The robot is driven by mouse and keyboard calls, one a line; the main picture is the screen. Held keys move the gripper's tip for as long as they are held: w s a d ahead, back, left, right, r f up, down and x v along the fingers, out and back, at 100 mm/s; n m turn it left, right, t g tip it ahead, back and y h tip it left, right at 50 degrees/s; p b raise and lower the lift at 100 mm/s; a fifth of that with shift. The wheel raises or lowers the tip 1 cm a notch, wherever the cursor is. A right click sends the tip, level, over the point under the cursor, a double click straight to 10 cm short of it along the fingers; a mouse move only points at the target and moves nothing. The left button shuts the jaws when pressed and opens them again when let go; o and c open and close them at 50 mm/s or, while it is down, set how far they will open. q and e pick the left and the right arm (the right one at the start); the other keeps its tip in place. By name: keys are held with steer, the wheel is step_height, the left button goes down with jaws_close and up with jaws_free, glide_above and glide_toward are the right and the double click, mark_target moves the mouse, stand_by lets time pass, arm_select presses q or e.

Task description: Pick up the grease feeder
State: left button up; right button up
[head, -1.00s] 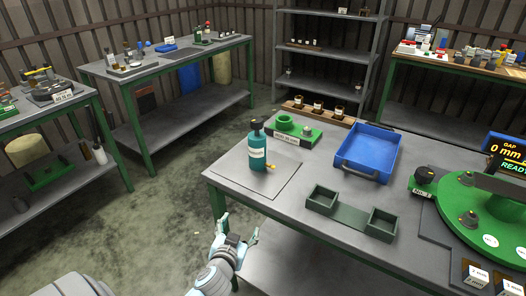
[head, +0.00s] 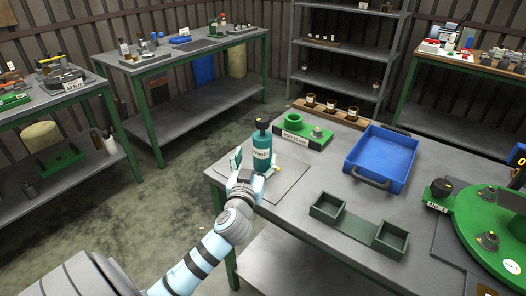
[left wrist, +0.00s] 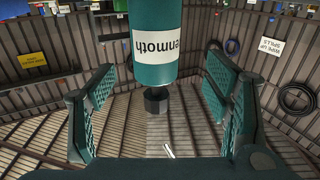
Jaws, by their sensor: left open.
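The grease feeder appears to be the teal bottle (head: 262,142) with a black top and a white label. It stands upright on a thin grey mat (head: 288,182) at the table's left corner. My left gripper (head: 250,170) is open at the bottle's near side, its fingers pointing toward it. In the left wrist view the bottle (left wrist: 155,65) appears upside down between the two spread fingers of my left gripper (left wrist: 160,105), with visible gaps on both sides. A small yellow part shows at the bottle's base. My right gripper is not in view.
A green block with a ring (head: 300,128) stands behind the bottle, near a wooden rack of jars (head: 330,112). A blue tray (head: 383,160) and a dark green two-box holder (head: 352,224) lie to the right. A green round machine (head: 480,225) stands far right.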

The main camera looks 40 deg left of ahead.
mark_target(260, 149)
arm_select(q)
steer(key=x, duration=0.7)
steer(key=shift+w+d, duration=0.15)
steer(key=shift+w, duration=0.25)
steer(key=shift+s+r, duration=0.1)
steer(key=shift+r, duration=0.05)
jaws_close()
